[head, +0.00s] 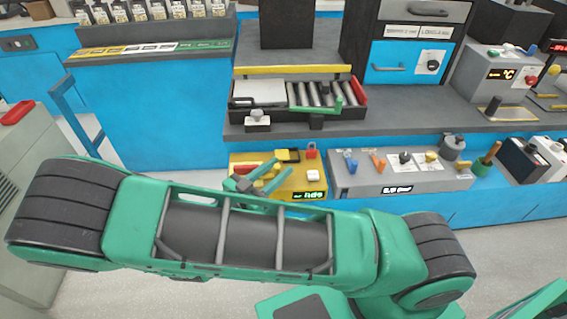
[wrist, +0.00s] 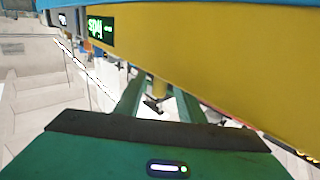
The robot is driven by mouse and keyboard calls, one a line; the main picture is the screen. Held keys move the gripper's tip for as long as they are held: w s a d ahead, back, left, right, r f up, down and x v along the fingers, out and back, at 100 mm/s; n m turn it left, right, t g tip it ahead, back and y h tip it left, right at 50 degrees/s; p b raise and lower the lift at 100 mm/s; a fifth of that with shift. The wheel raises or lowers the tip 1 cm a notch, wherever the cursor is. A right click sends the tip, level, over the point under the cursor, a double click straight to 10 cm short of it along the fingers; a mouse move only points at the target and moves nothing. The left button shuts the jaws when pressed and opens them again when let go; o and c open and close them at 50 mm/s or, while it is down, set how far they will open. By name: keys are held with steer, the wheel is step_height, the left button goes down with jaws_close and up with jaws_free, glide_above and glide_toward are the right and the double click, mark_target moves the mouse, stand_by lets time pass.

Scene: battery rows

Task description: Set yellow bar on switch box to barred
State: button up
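A yellow box (head: 306,179) with a green lit display stands on the low blue ledge, and its yellow side fills much of the wrist view (wrist: 230,60). A grey box (head: 392,180) with several coloured knobs stands beside it on the right. I cannot tell for certain which is the switch box. My gripper (head: 264,181) is over the left part of the yellow box, its fingers apart. In the wrist view, a small yellowish peg with a dark end (wrist: 159,92) shows between the fingers (wrist: 158,103). Contact with it cannot be told.
A red padlock-like piece (head: 311,151) and a white button (head: 313,175) are on the yellow box. Behind is a grey counter (head: 400,113) with a roller tray (head: 320,95) and a long yellow strip (head: 292,70). A blue handrail (head: 75,115) stands left. Floor is clear in front.

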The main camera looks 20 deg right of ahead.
steer(key=v, duration=0.6)
steer(key=shift+s+a, duration=0.15)
steer(key=shift+a, duration=0.1)
